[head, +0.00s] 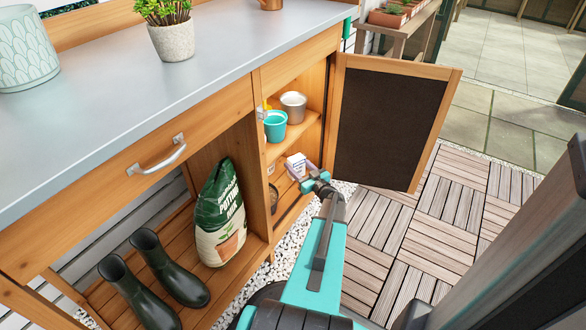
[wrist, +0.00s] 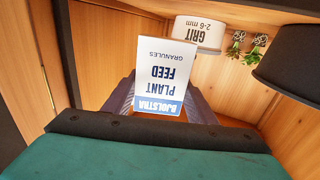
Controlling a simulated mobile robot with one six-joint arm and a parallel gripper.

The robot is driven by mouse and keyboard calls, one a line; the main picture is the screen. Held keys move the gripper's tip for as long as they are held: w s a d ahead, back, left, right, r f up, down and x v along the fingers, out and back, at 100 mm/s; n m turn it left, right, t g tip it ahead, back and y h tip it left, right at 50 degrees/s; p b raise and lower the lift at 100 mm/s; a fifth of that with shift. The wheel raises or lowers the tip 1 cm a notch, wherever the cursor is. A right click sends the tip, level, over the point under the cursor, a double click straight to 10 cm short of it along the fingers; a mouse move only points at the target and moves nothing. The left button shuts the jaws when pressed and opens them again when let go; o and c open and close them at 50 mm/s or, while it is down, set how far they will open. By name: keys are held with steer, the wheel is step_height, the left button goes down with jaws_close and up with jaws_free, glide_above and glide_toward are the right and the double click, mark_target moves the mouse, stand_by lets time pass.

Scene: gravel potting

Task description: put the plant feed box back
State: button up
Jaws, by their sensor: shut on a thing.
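The plant feed box (head: 295,163) is a small white carton at the opening of the cabinet, below its upper shelf. My gripper (head: 308,181) is shut on it. In the wrist view, the plant feed box (wrist: 165,72) stands between my two dark fingers (wrist: 160,100). Its printed face with a blue band is toward the camera, and its lettering reads upside down, as does that on the grit tub behind it. The wooden cabinet interior (wrist: 110,45) surrounds it. I cannot tell whether its base touches a shelf.
A white grit tub (wrist: 199,34) and a dark round container (wrist: 290,65) are near the box, with small green plants (wrist: 246,45) between them. The upper shelf holds a teal pot (head: 275,126) and a metal pot (head: 294,106). The cabinet door (head: 390,120) stands open at right.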

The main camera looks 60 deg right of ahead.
steer(key=shift+w+d+f+b, duration=0.15)
steer(key=shift+w+d+b, duration=0.25)
steer(key=shift+w+d, duration=0.75)
steer(key=shift+w+a, duration=0.1)
steer(key=shift+w+d+f, duration=0.1)
steer(key=shift+w+d, duration=0.15)
steer(key=shift+w, duration=0.05)
steer(key=shift+w+d+f+b, duration=0.1)
steer(key=shift+w+f+b, duration=0.05)
steer(key=shift+f+b, duration=0.4)
steer(key=shift+w+d+f+b, duration=0.1)
steer(key=shift+f+b, duration=0.4)
steer(key=shift+b, duration=0.05)
steer(key=shift+f+b, duration=0.45)
steer(key=shift+f, duration=0.25)
steer(key=o, duration=1.2)
steer(key=shift+f, duration=0.1)
